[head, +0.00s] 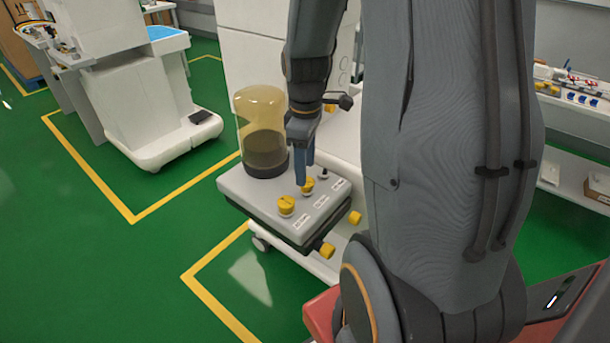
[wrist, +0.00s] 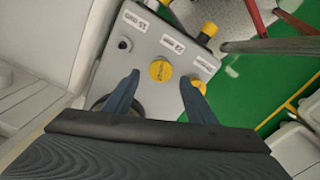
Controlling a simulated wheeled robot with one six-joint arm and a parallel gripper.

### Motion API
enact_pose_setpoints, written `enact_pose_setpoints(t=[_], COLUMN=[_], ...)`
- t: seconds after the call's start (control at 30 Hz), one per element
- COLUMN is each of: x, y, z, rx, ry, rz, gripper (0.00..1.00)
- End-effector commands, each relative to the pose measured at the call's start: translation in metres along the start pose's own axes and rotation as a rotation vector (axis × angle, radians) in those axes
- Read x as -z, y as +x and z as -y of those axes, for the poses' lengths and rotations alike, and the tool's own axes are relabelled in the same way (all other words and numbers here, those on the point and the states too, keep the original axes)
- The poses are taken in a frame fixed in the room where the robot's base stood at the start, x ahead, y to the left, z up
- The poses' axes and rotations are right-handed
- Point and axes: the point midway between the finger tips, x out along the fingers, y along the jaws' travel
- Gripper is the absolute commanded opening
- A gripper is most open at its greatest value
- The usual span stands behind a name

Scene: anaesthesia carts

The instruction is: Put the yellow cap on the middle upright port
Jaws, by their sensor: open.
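The yellow cap (head: 307,187) sits at the middle upright port, in the middle of the row on top of the grey block (head: 262,205). It also shows in the wrist view (wrist: 160,71), beside the "22 mm" label; the port under it is hidden. My gripper (head: 304,174) is over this cap. In the wrist view its open fingers (wrist: 160,77) stand on either side of the cap, with gaps between. Another yellow cap (head: 286,205) is on the near upright port, and the right finger partly covers it in the wrist view (wrist: 198,87). The far "15 mm" port (wrist: 125,44) is bare and dark.
Two side ports carry yellow caps (head: 355,217) and (head: 327,250). A white cart (head: 150,105) is farther left. Green floor (head: 70,230) is clear at left.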

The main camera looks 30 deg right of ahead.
Motion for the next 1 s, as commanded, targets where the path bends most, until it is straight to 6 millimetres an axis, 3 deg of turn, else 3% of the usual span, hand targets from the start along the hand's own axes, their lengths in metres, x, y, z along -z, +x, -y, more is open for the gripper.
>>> enact_pose_setpoints(t=[0.3, 0.5, 0.67, 1.0], x=[0.001, 0.000, 0.007, 0.028], y=[-0.059, -0.079, -0.074, -0.029], z=[-0.001, 0.000, 0.018, 0.116], rx=[-0.004, -0.001, -0.002, -0.022], ry=[0.000, 0.001, 0.072, 0.553], rz=[-0.002, -0.001, -0.002, -0.038], gripper=[0.51, 0.51, 0.51, 0.51])
